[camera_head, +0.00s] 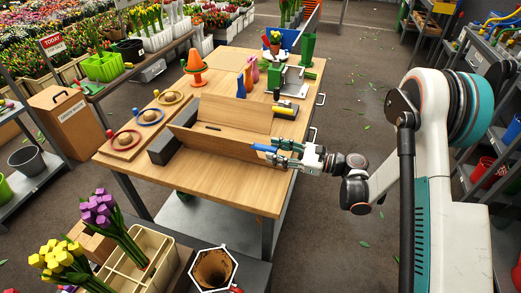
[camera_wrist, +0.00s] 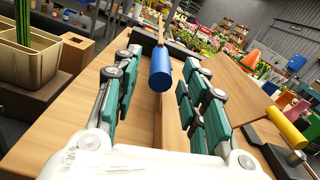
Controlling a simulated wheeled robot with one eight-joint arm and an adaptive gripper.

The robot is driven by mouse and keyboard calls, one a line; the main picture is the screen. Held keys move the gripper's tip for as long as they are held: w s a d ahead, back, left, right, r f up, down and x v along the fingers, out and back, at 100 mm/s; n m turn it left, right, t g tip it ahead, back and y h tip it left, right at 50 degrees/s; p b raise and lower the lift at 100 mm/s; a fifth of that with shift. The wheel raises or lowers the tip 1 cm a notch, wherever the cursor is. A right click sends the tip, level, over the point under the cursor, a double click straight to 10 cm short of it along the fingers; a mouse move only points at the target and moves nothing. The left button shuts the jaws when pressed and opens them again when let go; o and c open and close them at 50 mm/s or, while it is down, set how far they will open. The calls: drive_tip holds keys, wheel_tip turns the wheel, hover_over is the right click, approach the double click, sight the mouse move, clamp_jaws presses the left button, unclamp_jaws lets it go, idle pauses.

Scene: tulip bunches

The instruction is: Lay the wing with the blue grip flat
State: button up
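The wing with the blue grip (camera_head: 218,143) is a long wooden panel standing raised at the front of a wooden fixture on the table. In the wrist view it shows nearly edge-on. Its blue grip (camera_head: 262,148) sticks out at its right end. In the wrist view the blue grip (camera_wrist: 160,70) lies between my fingers with a gap on both sides. My gripper (camera_head: 280,153) is open around the grip, at the table's right side; it also shows in the wrist view (camera_wrist: 162,100). A second wing (camera_head: 235,113) behind slopes back and has a yellow grip (camera_head: 285,108).
A dark block (camera_head: 162,148) stands at the fixture's left end. A wooden board with coloured rings (camera_head: 122,141) lies at the left. Vases (camera_head: 241,86) and an orange cone (camera_head: 196,62) stand at the back. The table's front part (camera_head: 215,185) is clear.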

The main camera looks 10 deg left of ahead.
sight(255, 146)
drive_tip(key=a, duration=0.3)
drive_tip(key=a+b, duration=0.1)
drive_tip(key=a, duration=0.1)
drive_tip(key=shift+w+a, duration=0.35)
drive_tip(key=shift+w, duration=0.05)
drive_tip(key=shift+c, duration=0.4)
clamp_jaws()
